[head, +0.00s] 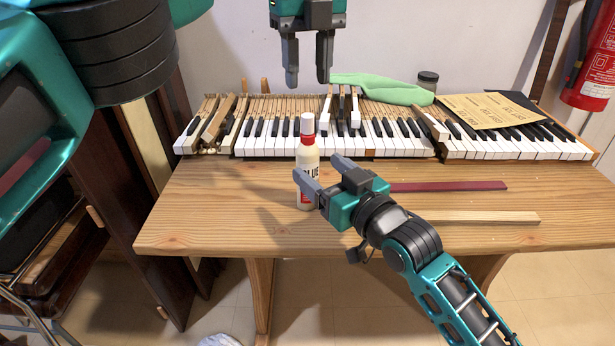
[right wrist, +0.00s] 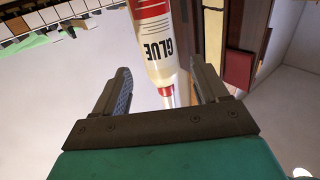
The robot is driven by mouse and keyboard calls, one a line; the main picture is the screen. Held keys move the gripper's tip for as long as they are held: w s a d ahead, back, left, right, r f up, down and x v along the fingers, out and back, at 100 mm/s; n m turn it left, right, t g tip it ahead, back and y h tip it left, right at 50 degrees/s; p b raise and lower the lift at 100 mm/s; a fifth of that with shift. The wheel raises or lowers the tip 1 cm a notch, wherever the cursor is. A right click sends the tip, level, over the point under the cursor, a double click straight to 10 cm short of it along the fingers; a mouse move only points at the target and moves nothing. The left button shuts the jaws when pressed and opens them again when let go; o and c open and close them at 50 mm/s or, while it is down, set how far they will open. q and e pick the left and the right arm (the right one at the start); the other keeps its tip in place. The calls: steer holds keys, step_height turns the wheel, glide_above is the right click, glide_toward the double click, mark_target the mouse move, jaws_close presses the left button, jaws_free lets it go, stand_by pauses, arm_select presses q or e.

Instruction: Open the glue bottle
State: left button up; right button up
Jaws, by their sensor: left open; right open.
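The glue bottle (head: 307,152) stands upright on the wooden table, with a cream body, a red collar and a white tip on top. It also shows upside down in the right wrist view (right wrist: 158,45), its red collar and tip between the finger lines. My right gripper (head: 320,168) is open at the bottle's right side; one finger crosses in front of the label, the other is to its right. Whether they touch the bottle I cannot tell. My left gripper (head: 307,80) is open and empty, pointing down, high above the bottle in the picture.
A piano keyboard (head: 270,145) with several raised keys lies along the table's back. A green cloth (head: 385,88), a small jar (head: 428,80) and a brown paper (head: 490,110) are behind or on it. A dark red strip (head: 450,186) and a wooden strip (head: 475,217) lie right. The table's left front is clear.

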mark_target(313, 164)
steer(key=shift+x, duration=2.55)
steer(key=shift+c, duration=0.2)
jaws_close()
